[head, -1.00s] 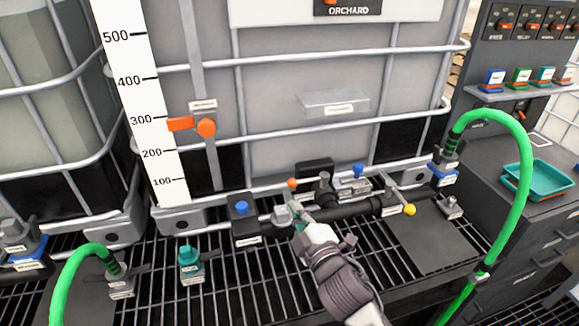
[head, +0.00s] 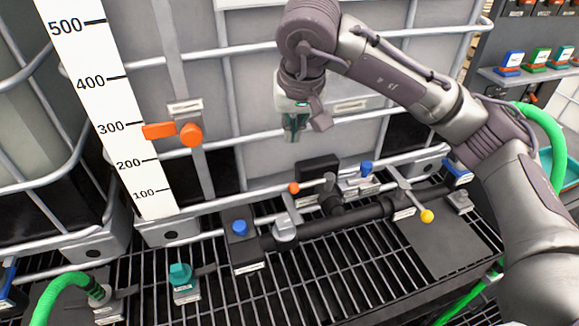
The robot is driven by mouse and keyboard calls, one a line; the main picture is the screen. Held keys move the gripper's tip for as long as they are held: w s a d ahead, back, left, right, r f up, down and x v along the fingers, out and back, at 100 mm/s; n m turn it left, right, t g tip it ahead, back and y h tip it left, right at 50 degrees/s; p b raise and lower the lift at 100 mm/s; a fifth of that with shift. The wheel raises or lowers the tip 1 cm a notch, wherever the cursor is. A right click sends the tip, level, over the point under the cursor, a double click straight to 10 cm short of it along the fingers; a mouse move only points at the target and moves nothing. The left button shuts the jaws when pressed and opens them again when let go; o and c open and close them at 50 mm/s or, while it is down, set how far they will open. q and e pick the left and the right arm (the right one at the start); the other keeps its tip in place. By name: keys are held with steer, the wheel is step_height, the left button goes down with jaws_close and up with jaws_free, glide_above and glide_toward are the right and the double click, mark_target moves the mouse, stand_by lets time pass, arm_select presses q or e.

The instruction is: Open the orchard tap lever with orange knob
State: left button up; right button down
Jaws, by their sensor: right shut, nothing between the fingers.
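The tap lever with the small orange knob (head: 293,188) sits on the dark manifold pipe, right of a blue-knobbed block. Its silver stem (head: 288,206) runs from a grey valve body (head: 285,230) back toward the tank, across the pipe. My right gripper (head: 293,137) hangs above and behind the knob, in front of the tank wall, pointing down. It is shut, empty and apart from the lever. My left gripper is not in view.
A yellow-knobbed lever (head: 427,216) and a blue-knobbed fitting (head: 366,168) stand on the right of the manifold pipe (head: 345,220). A teal-capped fitting (head: 180,273) stands on the grate at left. An orange marker (head: 190,134) sits beside the level scale (head: 118,100). My right arm covers the right side.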

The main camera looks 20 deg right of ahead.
steer(key=d, duration=0.1)
steer(key=p, duration=0.5)
glide_toward(312, 183)
steer(key=w+a+f, duration=0.4)
steer(key=w+f, duration=0.2)
steer(key=f, duration=0.1)
steer(key=shift+s+a+f+h+b, duration=0.1)
steer(key=shift+f+h+b, duration=0.2)
steer(key=shift+s, duration=0.1)
